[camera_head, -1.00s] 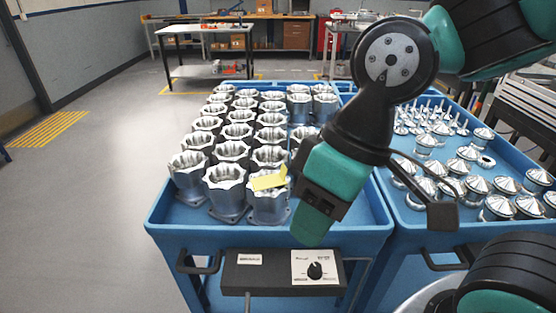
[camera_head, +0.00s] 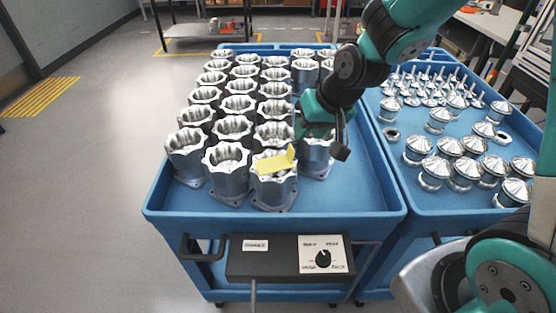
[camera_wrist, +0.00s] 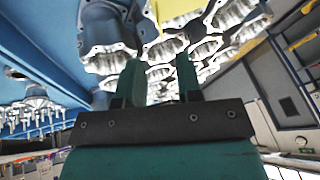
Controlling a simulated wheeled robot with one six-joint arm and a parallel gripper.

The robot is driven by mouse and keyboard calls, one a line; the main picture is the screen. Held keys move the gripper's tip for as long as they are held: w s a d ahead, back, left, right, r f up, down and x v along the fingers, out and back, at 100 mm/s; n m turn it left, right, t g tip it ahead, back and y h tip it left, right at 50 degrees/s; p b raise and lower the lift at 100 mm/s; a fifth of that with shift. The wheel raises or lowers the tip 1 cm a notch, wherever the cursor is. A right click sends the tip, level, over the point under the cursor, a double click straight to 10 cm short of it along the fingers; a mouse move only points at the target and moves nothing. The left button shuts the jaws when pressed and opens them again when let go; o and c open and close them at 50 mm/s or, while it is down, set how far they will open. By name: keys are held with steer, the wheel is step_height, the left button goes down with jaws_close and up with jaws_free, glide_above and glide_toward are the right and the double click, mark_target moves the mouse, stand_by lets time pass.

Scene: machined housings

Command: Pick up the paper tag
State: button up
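The yellow paper tag (camera_head: 275,162) lies on top of a silver housing (camera_head: 273,187) in the front row of the blue cart, one end bent upward. In the wrist view the tag (camera_wrist: 180,13) is at the top edge, partly cut off. My gripper (camera_wrist: 160,75) is open, with nothing visible between its two fingers. In the head view its teal body is behind and to the right of the tag, apart from it, above a neighbouring housing (camera_head: 318,150). The fingertips are hard to make out in the head view.
Several silver housings stand closely packed behind and left of the tag. The front right of the cart tray (camera_head: 355,195) is bare. A second blue cart (camera_head: 440,205) at the right holds several shiny conical parts. A black control box (camera_head: 285,262) is on the cart's front.

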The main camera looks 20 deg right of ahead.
mark_target(293, 150)
steer(key=p+x, duration=0.1)
steer(key=x, duration=0.8)
steer(key=shift+w, duration=0.1)
jaws_close()
